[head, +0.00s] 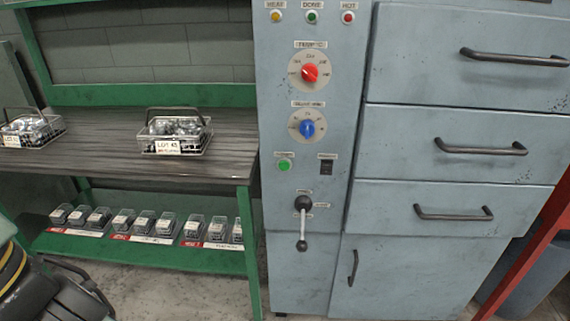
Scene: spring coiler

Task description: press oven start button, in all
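The oven is a pale blue-grey cabinet with a narrow control panel (268,95) in the middle of the head view. A green push button (285,165) with a small label above it sits on the left of this panel, below the dials. A red dial (310,73) is above a blue dial (307,128). A black switch (326,167) is right of the green button. A lever with a black ball knob (303,203) is lower down. My gripper is not in view.
Yellow, green and red lamps (348,17) top the panel. Drawers with dark handles (493,146) fill the right side. A green-framed bench (225,145) at left carries wire baskets (175,135); small clear boxes sit on its lower shelf. A red post (535,250) stands at far right.

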